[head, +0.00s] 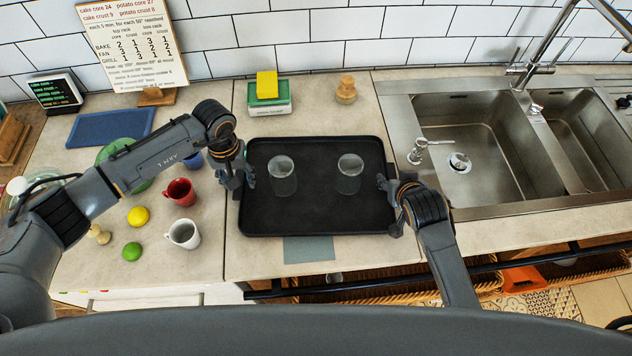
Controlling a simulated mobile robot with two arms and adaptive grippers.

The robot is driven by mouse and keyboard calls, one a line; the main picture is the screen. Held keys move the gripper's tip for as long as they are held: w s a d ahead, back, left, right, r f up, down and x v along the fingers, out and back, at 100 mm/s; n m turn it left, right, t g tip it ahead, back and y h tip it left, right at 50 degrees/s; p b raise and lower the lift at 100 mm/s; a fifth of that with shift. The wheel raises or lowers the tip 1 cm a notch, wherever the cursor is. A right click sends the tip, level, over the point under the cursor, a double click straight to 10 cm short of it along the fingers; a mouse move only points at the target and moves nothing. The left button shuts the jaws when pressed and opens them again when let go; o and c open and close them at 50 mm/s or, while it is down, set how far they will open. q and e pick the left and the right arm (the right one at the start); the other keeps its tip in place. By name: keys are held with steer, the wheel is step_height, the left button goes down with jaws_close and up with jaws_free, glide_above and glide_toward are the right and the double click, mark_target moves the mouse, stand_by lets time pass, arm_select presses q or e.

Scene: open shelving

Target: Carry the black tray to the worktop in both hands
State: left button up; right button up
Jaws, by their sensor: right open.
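The black tray (320,222) lies flat on the pale worktop, left of the sink. Two clear glasses stand on it, a left one (283,176) and a right one (349,174). My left gripper (238,181) is at the tray's left rim, pointing down; whether its fingers are closed on the rim is not clear. My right gripper (388,192) is open at the tray's right rim, with its fingers partly hidden by its own wrist.
A steel sink (470,150) with a tap is at the right. A red mug (180,191), white mug (184,234), lemon (138,216) and lime (132,251) are left of the tray. A yellow sponge (267,85) and a wooden brush (346,90) stand behind it.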

arm_select(q)
jaws_close()
arm_select(e)
jaws_close()
arm_select(q)
steer(key=shift+r, duration=0.2)
arm_select(e)
steer(key=shift+r, duration=0.2)
